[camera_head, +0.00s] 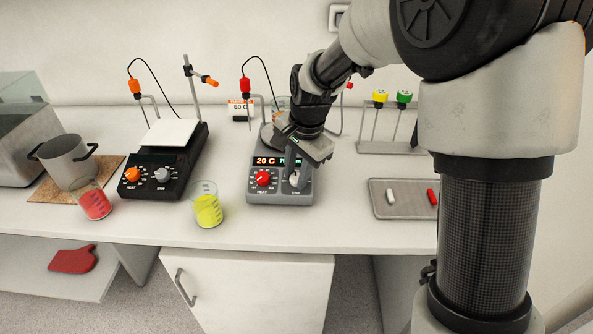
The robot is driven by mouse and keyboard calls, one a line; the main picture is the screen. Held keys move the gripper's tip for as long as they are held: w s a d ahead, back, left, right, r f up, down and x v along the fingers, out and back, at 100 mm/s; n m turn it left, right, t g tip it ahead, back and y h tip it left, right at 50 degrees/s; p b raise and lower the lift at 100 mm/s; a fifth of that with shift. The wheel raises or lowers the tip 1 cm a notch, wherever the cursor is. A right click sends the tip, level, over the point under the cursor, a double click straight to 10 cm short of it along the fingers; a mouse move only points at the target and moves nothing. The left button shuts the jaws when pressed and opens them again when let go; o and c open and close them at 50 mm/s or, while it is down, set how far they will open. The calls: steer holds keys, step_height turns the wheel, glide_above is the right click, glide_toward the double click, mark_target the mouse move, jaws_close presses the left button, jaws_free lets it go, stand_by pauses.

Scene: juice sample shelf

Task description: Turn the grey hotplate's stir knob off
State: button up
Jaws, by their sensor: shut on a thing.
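The grey hotplate (281,198) stands on the bench in the middle of the view, with a lit display (265,161) that reads 20 C at its left part. Its red heat knob (263,178) is on the left of the front panel. Its pale stir knob (294,181) is on the right of the panel. My gripper (295,178) comes down from above and is shut on the stir knob, which it partly hides. The knob's pointer cannot be made out.
A black hotplate (152,191) stands to the left, with a beaker of yellow liquid (208,210) between the two. A beaker of red liquid (95,204) and a pot (66,160) are further left. A metal tray (407,211) with stir bars lies right, before a rack (391,147).

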steer(key=n+p, duration=0.1)
steer(key=n, duration=0.3)
steer(key=shift+r+g+h, duration=0.1)
steer(key=shift+g+h, duration=0.2)
steer(key=shift+h, duration=0.1)
steer(key=n+p, duration=0.1)
steer(key=n, duration=0.3)
steer(key=shift+h, duration=0.3)
steer(key=n, duration=0.3)
steer(key=shift+h, duration=0.3)
steer(key=shift+a+n+h+p, duration=0.1)
steer(key=shift+n+h+p, duration=0.25)
steer(key=shift+n, duration=1.65)
steer(key=o, duration=1.1)
steer(key=shift+c, duration=0.2)
